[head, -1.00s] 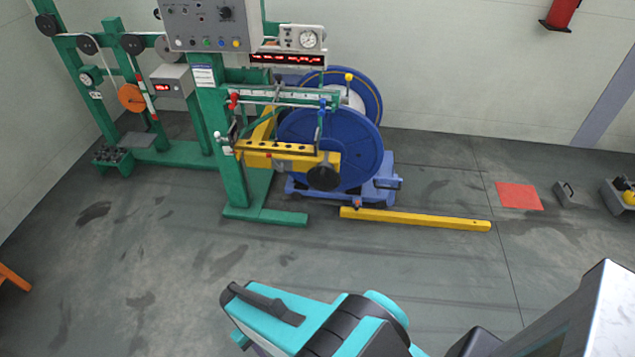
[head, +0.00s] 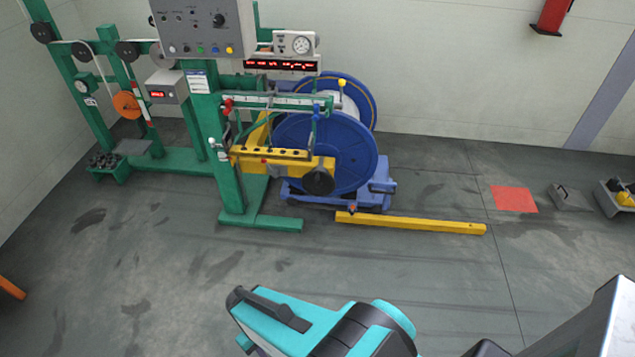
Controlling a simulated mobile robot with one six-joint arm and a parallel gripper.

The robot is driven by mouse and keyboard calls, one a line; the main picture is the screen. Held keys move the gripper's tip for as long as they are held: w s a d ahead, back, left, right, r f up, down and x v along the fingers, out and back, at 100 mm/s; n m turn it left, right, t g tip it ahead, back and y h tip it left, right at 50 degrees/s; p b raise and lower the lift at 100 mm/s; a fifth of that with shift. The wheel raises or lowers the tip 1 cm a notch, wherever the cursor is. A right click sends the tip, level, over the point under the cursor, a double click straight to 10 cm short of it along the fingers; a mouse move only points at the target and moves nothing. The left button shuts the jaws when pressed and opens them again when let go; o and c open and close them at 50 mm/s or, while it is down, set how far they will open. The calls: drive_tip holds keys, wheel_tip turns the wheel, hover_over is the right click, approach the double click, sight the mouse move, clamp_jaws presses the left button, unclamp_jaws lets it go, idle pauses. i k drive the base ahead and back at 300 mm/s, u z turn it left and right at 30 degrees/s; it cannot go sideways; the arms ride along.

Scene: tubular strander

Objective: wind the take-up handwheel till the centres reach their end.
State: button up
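The take-up holds a blue reel (head: 345,150) between blue flanges, standing on a blue cradle (head: 372,200) close to the floor. A yellow arm (head: 290,166) reaches across the near side of the reel. A dark round wheel or hub (head: 318,181) sits at its right end, in front of the reel; I take it for the handwheel but cannot be sure. The centres in the reel's bore are hidden. My teal and black arm links cross the bottom of the head view, well short of the machine. My gripper is not visible.
A yellow bar (head: 410,223) lies on the floor before the reel. A green frame (head: 228,160) carries a grey control panel (head: 205,28). A red floor patch (head: 514,199) and a grey box (head: 570,197) are at right. The floor between me and the machine is clear.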

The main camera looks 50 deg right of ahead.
sight(319, 184)
drive_tip(key=z, duration=0.05)
drive_tip(key=i, duration=0.9)
drive_tip(key=u, duration=0.05)
